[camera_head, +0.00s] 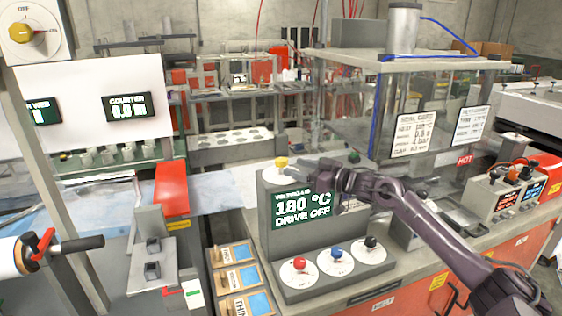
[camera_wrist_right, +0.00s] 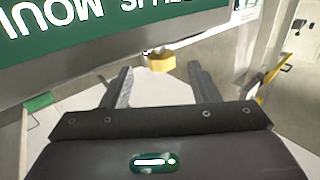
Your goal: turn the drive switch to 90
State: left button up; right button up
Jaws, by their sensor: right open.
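A grey console (camera_head: 268,215) has a green display (camera_head: 303,207) reading "180 °C" and "DRIVE OFF". A yellow knob (camera_head: 281,163) on a pale round base stands on top of the console. I cannot read which control is labelled as the drive switch. My right gripper (camera_head: 303,166) is open, just right of this knob, its arm reaching in from the lower right. In the right wrist view a yellow knob (camera_wrist_right: 160,62) shows ahead, between the spread fingertips (camera_wrist_right: 160,82), with no contact visible. My left gripper is not in view.
Red (camera_head: 299,263), blue (camera_head: 337,254) and black (camera_head: 370,242) knobs sit on the console's lower front. Another yellow dial (camera_head: 20,32) marked "OFF" hangs upper left. A clear-walled enclosure (camera_head: 415,95) stands behind my right arm. A green sign (camera_wrist_right: 100,25) fills the wrist view's top.

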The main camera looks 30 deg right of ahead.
aim_at(287, 165)
jog(key=p+x, duration=0.1)
jog(key=x, duration=0.2)
jog(key=shift+r, duration=0.15)
jog(key=shift+x, duration=1.1)
jog(key=shift+w+a+f+p, duration=0.15)
jog(key=shift+w+f+p, duration=0.05)
jog(key=shift+w+p, duration=0.1)
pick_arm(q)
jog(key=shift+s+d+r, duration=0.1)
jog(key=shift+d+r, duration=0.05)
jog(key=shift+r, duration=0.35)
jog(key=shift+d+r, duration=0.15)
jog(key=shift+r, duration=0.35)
pick_arm(e)
jog(key=shift+f, duration=0.1)
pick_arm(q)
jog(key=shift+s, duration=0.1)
pick_arm(e)
jog(key=shift+w+a, duration=0.1)
jog(key=shift+c, duration=0.4)
jog(key=c, duration=0.9)
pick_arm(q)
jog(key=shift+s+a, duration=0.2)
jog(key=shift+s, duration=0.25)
